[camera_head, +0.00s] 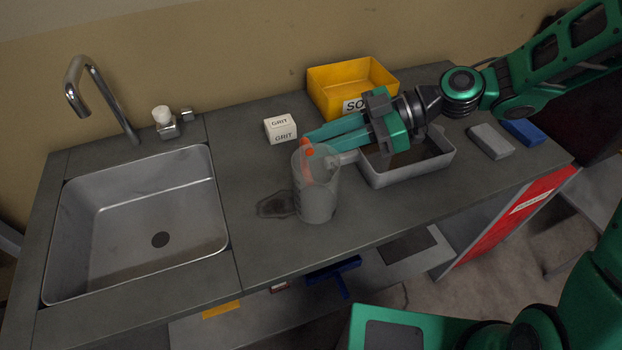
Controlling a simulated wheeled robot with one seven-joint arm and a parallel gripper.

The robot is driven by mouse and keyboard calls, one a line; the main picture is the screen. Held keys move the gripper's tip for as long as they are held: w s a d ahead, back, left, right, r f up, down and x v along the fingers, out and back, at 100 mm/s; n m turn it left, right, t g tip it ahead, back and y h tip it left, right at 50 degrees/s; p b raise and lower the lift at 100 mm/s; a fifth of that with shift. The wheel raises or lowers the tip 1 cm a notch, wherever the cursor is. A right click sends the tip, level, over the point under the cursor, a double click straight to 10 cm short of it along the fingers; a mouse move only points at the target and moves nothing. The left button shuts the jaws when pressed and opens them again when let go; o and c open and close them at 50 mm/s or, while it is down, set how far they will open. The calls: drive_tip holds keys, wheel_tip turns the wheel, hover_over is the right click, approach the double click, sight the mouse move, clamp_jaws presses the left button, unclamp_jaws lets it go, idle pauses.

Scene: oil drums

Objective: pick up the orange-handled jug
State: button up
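The jug (317,200) is a translucent grey vessel standing upright on the grey counter. Its orange handle (306,168) shows at its upper left, partly seen through or against the jug's wall. My gripper (310,142) comes in from the right, with its long teal fingers pointing left just above and behind the jug's rim. The fingertips are close to the top of the orange part. I cannot tell whether they touch it, or how wide the gap between the fingers is.
A grey tray (408,180) sits under my wrist, right of the jug. Behind are a yellow box (325,97) and a white GRIT box (280,129). A sink (140,225) lies left. A dark stain (272,206) marks the counter. Grey (491,141) and blue (524,131) blocks lie right.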

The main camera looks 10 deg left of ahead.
sight(303, 136)
drive_tip(key=shift+x, duration=1.75)
drive_tip(key=shift+f, duration=0.1)
clamp_jaws()
drive_tip(key=shift+r, duration=0.2)
drive_tip(key=shift+r, duration=1.45)
drive_tip(key=s+a+r, duration=0.5)
drive_tip(key=s+r, duration=0.2)
drive_tip(key=s, duration=0.3)
drive_tip(key=shift+a+r, duration=0.25)
drive_tip(key=shift+r, duration=0.05)
